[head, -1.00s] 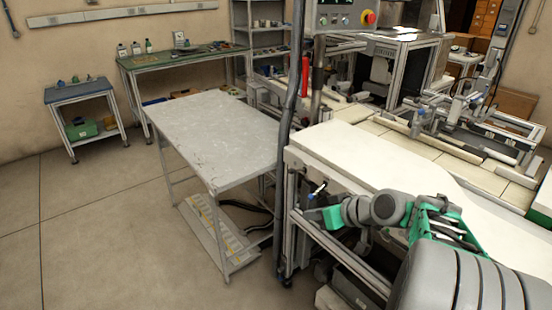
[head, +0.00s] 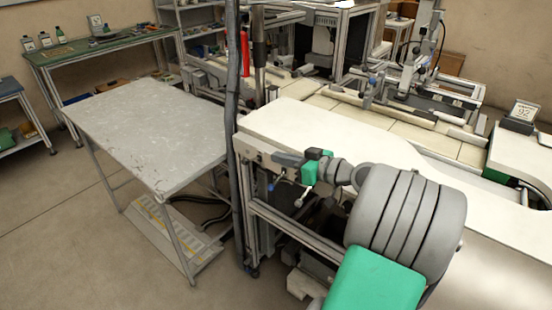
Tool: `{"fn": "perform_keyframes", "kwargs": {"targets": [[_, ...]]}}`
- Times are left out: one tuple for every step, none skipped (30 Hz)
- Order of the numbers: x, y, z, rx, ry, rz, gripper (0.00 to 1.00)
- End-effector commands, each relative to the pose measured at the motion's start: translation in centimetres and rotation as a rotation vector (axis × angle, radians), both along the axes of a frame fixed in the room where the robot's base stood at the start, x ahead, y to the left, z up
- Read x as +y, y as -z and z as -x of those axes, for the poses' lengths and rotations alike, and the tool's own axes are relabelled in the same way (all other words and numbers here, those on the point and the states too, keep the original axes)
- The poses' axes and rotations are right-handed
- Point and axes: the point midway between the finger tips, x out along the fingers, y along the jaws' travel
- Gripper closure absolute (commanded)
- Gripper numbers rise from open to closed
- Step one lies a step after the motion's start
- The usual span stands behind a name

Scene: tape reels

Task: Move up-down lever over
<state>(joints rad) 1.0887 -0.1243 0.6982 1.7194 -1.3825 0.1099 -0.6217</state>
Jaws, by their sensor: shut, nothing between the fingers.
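Two small levers show at the left end of the white-topped machine, just below its top. One is a short lever with a blue end (head: 271,186). The other is a metal lever with a pale rounded end (head: 299,202), to its right and slightly lower. I cannot tell which one is the up-down lever. My gripper (head: 283,159) is shut and empty, pointing left along the machine's end, above both levers. Its fingertips are small and partly merge with the grey frame, so I cannot tell whether they touch anything. My green and grey wrist hides part of the frame.
The machine's white top (head: 330,135) lies just behind my arm. A dark vertical post with cables (head: 233,110) stands close to the left of my gripper. A grey metal table (head: 150,135) stands further left. Open floor (head: 60,240) lies at the lower left.

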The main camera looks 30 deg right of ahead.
Motion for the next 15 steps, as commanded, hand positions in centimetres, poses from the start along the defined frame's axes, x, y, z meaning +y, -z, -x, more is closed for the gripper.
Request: {"fn": "perform_keyframes", "kwargs": {"targets": [[0.6, 0.1, -1.0, 0.001, -0.005, -0.001, 1.00], [0.9, 0.2, -1.6, 0.001, -0.006, -0.001, 1.00], [1.2, 0.4, -2.4, 0.001, -0.005, 0.001, 1.00], [1.4, 0.5, -2.9, 0.001, -0.005, -0.001, 1.00], [1.7, 0.7, -3.6, 0.002, -0.005, 0.000, 1.00], [2.0, 0.9, -4.3, 0.001, -0.004, -0.001, 1.00], [2.2, 1.0, -4.9, 0.001, -0.003, 0.000, 1.00], [2.4, 1.2, -5.5, 0.002, -0.003, 0.000, 1.00], [2.8, 1.4, -6.3, 0.001, -0.002, 0.000, 1.00], [3.0, 1.5, -6.8, 0.002, -0.003, 0.000, 1.00], [3.2, 2.0, -7.2, 0.002, 0.000, -0.003, 1.00], [3.3, 2.8, -7.4, 0.004, 0.000, -0.004, 1.00], [3.4, 3.2, -7.7, 0.004, 0.001, -0.002, 1.00], [3.5, 3.6, -7.9, 0.003, 0.001, -0.002, 1.00], [3.7, 4.0, -8.1, 0.002, 0.001, -0.002, 1.00]]}}
